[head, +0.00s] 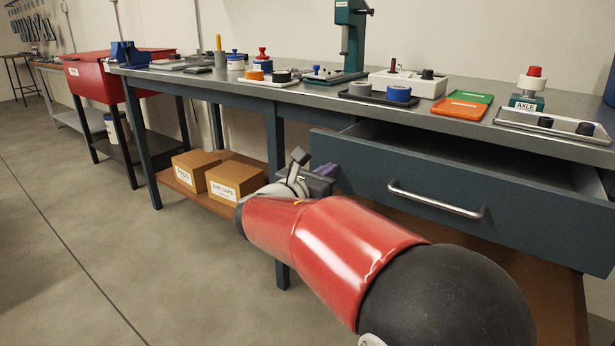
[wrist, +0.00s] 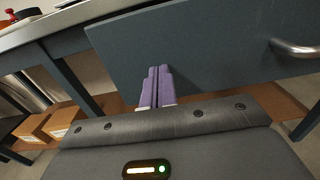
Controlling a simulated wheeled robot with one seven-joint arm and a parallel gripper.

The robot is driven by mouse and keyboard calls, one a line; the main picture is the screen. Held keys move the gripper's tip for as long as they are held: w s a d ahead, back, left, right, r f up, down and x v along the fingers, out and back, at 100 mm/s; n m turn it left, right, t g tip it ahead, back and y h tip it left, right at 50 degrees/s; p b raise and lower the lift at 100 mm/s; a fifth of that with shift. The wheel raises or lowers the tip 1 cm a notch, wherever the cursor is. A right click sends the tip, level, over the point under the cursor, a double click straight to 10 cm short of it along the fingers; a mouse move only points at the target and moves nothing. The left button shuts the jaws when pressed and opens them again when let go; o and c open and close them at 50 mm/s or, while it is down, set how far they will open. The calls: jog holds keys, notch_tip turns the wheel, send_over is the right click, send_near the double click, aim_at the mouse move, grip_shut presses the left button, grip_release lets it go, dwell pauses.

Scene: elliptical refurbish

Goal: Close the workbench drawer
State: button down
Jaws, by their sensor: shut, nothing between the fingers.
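The workbench drawer (head: 408,188) is pulled out at the right of the workbench (head: 300,97), with its dark blue front facing me and its inside showing behind. A silver bar handle (head: 436,201) runs across the front. My gripper (head: 326,169) is at the left end of the drawer front. In the wrist view the purple fingers (wrist: 157,84) are together and empty, in front of the lower left part of the drawer front (wrist: 200,45). I cannot tell whether they touch it. The handle (wrist: 296,48) is at the right there, apart from the fingers.
The benchtop holds a teal press (head: 352,40), blue and grey rings, orange and green trays (head: 461,105) and an AXLE fixture (head: 527,90). Cardboard boxes (head: 235,181) stand on the lower shelf. A red cabinet (head: 90,75) is at the left. The floor (head: 110,260) at left is clear.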

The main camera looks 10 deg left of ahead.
jog(key=p+x, duration=0.3)
jog(key=x, duration=1.3)
jog(key=shift+w+d+r, duration=0.1)
jog(key=shift+w+d, duration=0.1)
jog(key=shift+w, duration=0.15)
jog(key=shift+r, duration=0.15)
jog(key=shift+w+d+r, duration=0.1)
jog(key=shift+r, duration=0.05)
